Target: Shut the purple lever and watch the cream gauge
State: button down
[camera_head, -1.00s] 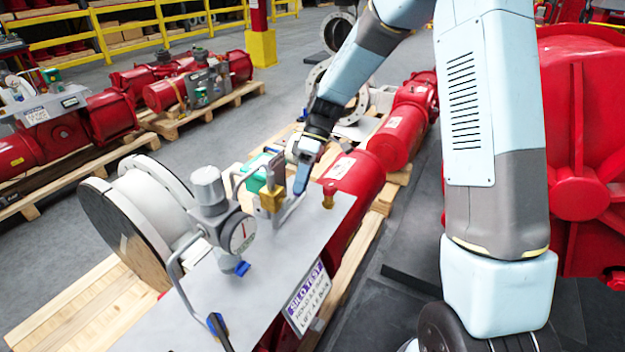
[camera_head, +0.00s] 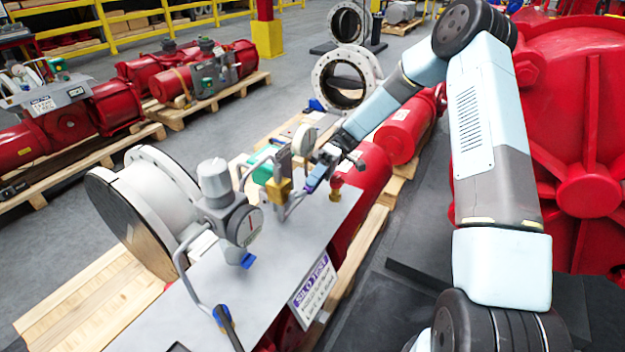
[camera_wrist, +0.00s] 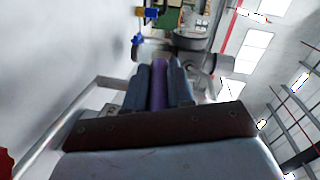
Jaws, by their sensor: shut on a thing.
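The purple lever (camera_wrist: 158,88) lies between the two fingers of my gripper (camera_wrist: 160,85) in the wrist view, and the fingers are shut on it. In the head view, the purple lever (camera_head: 316,178) shows as a small patch at the tip of my gripper (camera_head: 322,172), low over the grey panel beside the brass block. A round gauge with a pale cream face (camera_head: 304,140) stands just behind and left of my gripper. Its reading is too small to tell.
The grey panel (camera_head: 268,262) carries a regulator with a dial (camera_head: 243,226), a brass block (camera_head: 280,190), a brass fitting (camera_head: 336,188) and bent pipes close to my gripper. A blue-handled lever (camera_head: 224,318) is at the near edge. Red cylinders (camera_head: 404,130) lie beyond.

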jog(key=shift+w+f, duration=0.15)
dwell(0.4)
jog(key=c, duration=1)
grip_release()
jog(key=v, duration=0.9)
jog(key=f+v, duration=0.1)
jog(key=v, duration=0.3)
jog(key=shift+w+d+r, duration=0.1)
jog(key=shift+w+d, duration=0.05)
jog(key=shift+w, duration=0.25)
jog(key=shift+c, duration=0.3)
